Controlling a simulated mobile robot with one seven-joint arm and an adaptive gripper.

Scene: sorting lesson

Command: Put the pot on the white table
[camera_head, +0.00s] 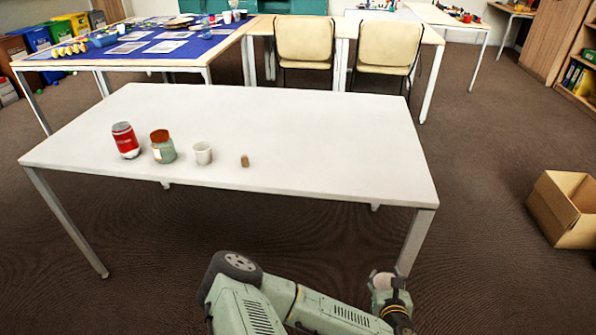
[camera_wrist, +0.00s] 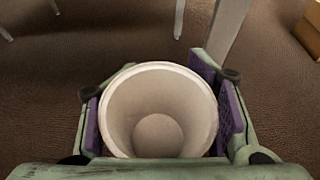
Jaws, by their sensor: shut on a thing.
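The pot (camera_wrist: 158,108) is a pale, round, empty vessel with a wide open mouth, seen from above in the wrist view. My gripper (camera_wrist: 160,88) is shut on it, with a purple-padded finger on each side. In the head view the pot (camera_head: 381,281) shows only in part at my arm's end, in front of the white table's near right corner and apart from its top. The white table (camera_head: 310,140) stands in the middle, its right half bare.
On the white table stand a red can (camera_head: 125,140), a jar with a brown lid (camera_head: 162,147), a small white cup (camera_head: 203,153) and a small brown piece (camera_head: 245,161). A cardboard box (camera_head: 566,209) sits on the floor at right. Two chairs (camera_head: 304,42) stand behind.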

